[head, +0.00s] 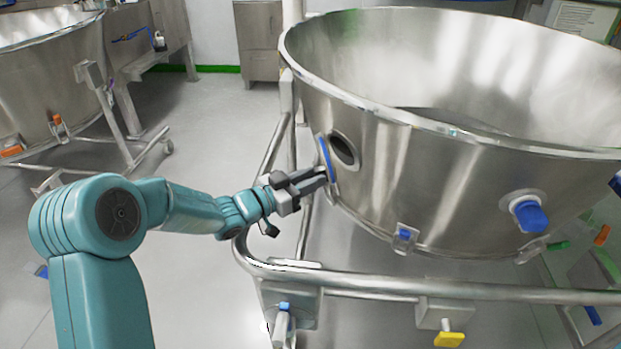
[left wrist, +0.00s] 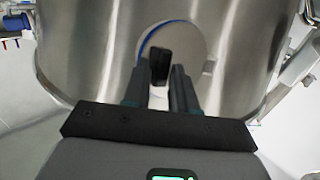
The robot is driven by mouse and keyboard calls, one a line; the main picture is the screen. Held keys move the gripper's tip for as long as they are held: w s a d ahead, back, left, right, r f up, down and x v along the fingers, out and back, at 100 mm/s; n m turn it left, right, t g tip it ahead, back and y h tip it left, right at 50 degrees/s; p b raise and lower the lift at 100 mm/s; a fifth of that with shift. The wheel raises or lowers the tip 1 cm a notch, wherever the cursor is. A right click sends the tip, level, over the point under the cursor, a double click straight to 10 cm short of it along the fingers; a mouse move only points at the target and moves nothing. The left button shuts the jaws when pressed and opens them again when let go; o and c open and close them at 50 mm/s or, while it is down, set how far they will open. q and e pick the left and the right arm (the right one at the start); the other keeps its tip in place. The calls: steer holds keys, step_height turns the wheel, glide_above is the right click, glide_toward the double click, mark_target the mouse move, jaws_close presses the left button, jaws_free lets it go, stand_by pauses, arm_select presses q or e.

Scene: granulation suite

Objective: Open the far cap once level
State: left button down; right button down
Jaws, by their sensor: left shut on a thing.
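The large steel bowl (head: 440,190) stands at the right of the head view. The far cap (head: 327,160), a disc with a blue rim, stands edge-on beside a dark round port (head: 344,150) in the bowl's wall. It is swung away from the port, which shows uncovered. My left gripper (head: 322,175) is shut on the cap. In the left wrist view the cap's disc (left wrist: 190,45) is ahead of the fingers, with a dark piece (left wrist: 160,66) at the fingertips; the exact grip is hard to see. My right gripper is not in view.
A second fitting with a blue cap (head: 530,213) sits on the bowl's near side. A tubular steel rail (head: 400,286) runs around the bowl below my left arm. A yellow-handled fitting (head: 448,338) hangs under it. Open floor (head: 210,150) lies left of the bowl.

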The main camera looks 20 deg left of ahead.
arm_select(q)
steer(key=c, duration=1)
jaws_free()
steer(key=shift+w+a+r+n+y, duration=0.1)
steer(key=shift+w+a+n+y, duration=0.15)
steer(key=shift+a, duration=0.2)
steer(key=shift+w+a+n+y, duration=0.15)
steer(key=shift+w+a, duration=0.05)
steer(key=shift+a, duration=0.2)
steer(key=shift+c, duration=0.2)
steer(key=shift+d, duration=0.1)
steer(key=r+p, duration=0.3)
steer(key=r, duration=0.7)
steer(key=r+p, duration=0.4)
steer(key=r, duration=0.5)
steer(key=shift+s+d+r, duration=0.1)
steer(key=shift+d+r, duration=0.1)
steer(key=shift+r, duration=0.15)
